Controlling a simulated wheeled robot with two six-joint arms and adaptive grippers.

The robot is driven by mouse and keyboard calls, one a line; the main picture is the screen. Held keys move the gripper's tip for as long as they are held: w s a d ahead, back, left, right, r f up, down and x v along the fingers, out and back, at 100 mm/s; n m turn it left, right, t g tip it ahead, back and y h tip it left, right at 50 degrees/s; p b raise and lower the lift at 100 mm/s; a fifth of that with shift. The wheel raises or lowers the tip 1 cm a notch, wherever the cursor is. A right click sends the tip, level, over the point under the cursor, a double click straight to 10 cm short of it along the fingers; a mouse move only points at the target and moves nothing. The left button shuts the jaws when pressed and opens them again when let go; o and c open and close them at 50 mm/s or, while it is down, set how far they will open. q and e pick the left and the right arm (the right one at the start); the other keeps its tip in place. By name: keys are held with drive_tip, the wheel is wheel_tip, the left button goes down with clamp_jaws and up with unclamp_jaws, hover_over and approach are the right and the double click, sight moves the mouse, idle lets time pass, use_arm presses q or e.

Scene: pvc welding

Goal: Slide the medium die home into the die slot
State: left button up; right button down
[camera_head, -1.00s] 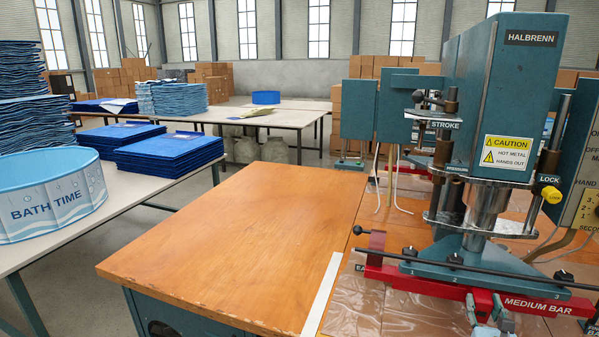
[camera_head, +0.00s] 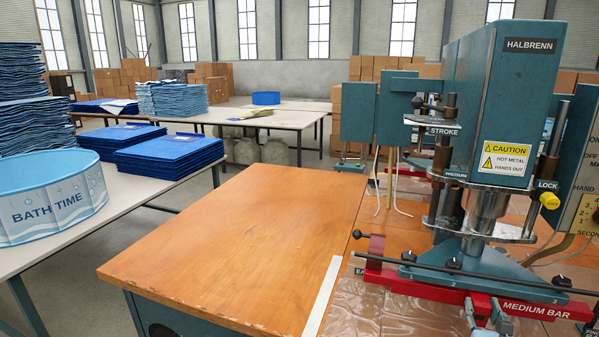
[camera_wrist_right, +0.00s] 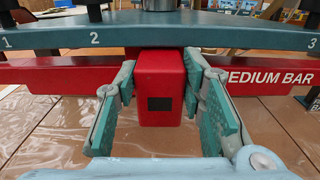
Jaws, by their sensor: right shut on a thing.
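The medium die is a long red bar (camera_head: 450,299) marked MEDIUM BAR, lying level along the front lower edge of the press's teal numbered plate (camera_head: 490,267). It also shows in the wrist view (camera_wrist_right: 55,74), just below the plate, with a red block handle (camera_wrist_right: 160,88) facing me. My right gripper (camera_wrist_right: 160,105) is shut on that handle, one finger on each side. In the head view the same gripper (camera_head: 488,312) shows at the bottom edge. How far the bar sits in the slot is hidden under the plate. My left gripper is out of view.
A black rod (camera_head: 450,268) with knobs crosses before the plate, with a dark red bracket (camera_head: 376,246) at its left end. Clear film (camera_head: 355,305) covers the table under the bar. The wooden tabletop (camera_head: 230,250) at left is clear. A caution label (camera_head: 504,162) warns of hot metal.

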drive_tip(key=shift+w+r, duration=0.1)
drive_tip(key=shift+w, duration=0.05)
drive_tip(key=c, duration=1)
unclamp_jaws()
drive_tip(key=shift+o, duration=0.2)
drive_tip(key=shift+s, duration=0.25)
drive_tip(key=v, duration=1.1)
drive_tip(key=shift+s+a, duration=0.15)
drive_tip(key=shift+s, duration=0.2)
